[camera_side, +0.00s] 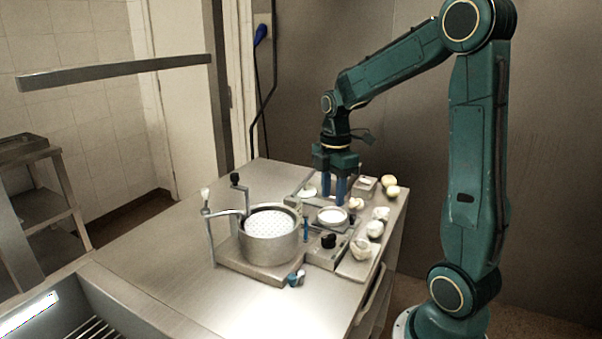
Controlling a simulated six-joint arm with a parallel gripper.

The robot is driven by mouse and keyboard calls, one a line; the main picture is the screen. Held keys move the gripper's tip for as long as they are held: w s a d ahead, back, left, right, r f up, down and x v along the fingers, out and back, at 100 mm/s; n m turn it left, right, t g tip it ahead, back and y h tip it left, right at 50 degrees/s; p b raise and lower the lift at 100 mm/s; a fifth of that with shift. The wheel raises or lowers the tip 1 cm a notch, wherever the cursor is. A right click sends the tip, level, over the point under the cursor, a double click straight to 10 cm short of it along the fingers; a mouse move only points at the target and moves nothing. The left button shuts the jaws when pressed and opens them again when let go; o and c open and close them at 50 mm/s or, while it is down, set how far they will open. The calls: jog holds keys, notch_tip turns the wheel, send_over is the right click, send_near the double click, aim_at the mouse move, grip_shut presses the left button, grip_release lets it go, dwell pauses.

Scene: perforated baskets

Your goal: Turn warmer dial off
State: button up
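A black dial (328,241) sits on the front of a small metal warmer unit (322,256), to the right of the perforated basket. Its pointer direction is too small to make out. A round white dish (332,216) is on the unit just behind the dial. My gripper (333,198) points down above and behind the dish, with its two blue fingers apart and nothing seen between them. It is behind the dial and not touching it.
A round perforated metal basket (269,243) with upright crank handles (237,190) stands on a base plate left of the dial. Several pale round lumps (375,228) line the right edge. Small blue-and-white pieces (295,278) lie in front. The table's left (190,250) is clear.

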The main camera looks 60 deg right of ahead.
jog(key=shift+r, duration=1.35)
jog(key=shift+a, duration=0.1)
jog(key=s+a+r+m+t, duration=0.2)
jog(key=s+a+m, duration=0.3)
jog(key=a, duration=0.3)
jog(key=s+a+r+m+t, duration=0.3)
jog(key=s+a+m, duration=0.3)
jog(key=a, duration=0.3)
jog(key=shift+a+m+t, duration=0.15)
jog(key=shift+m+t, duration=0.15)
jog(key=shift+m, duration=0.3)
jog(key=shift+s, duration=0.1)
